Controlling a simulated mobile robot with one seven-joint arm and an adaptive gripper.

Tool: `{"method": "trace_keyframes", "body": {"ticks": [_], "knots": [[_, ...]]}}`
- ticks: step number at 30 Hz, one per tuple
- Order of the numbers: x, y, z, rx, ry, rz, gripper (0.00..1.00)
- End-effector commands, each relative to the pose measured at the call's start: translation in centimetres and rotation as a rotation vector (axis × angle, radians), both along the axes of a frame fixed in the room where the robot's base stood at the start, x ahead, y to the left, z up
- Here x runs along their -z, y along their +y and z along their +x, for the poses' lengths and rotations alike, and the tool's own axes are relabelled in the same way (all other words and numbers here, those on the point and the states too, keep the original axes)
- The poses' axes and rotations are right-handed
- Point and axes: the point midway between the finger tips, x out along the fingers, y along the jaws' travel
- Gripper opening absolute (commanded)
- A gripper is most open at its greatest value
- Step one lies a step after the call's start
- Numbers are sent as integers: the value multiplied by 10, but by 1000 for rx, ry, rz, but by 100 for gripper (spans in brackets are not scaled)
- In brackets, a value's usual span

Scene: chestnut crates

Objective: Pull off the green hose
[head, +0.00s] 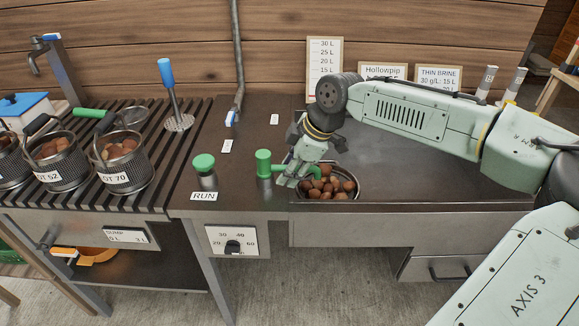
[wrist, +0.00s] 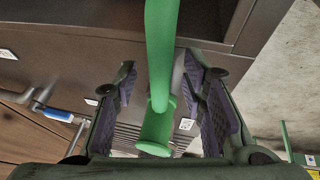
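The green hose (head: 264,163) stands at the left edge of the basin as a thick upright green piece, with a thinner tube running right over a basket of chestnuts. My gripper (head: 293,181) is down at this tube, beside the upright piece. In the wrist view the green hose (wrist: 161,45) runs from the top edge down between my two dark, purple-padded fingers to a wider green end (wrist: 157,130). My gripper (wrist: 160,75) is open, with gaps visible on both sides of the hose. What the hose is fixed to is hidden.
The chestnut basket (head: 318,197) sits just below my gripper in the dark basin (head: 430,185). A green RUN button (head: 204,162) stands to the left. Further left are pot baskets (head: 122,180) on a slatted rack. A grey blue-tipped pipe (head: 238,60) hangs behind.

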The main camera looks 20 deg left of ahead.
Motion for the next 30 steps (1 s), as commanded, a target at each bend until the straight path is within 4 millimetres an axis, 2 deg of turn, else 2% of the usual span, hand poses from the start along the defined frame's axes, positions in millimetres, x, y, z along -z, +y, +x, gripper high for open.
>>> {"method": "trace_keyframes", "body": {"ticks": [8,25,30], "knots": [[2,1,0,0,0,-1,38],[2,1,0,0,0,0,1],[2,1,0,0,0,0,0]]}}
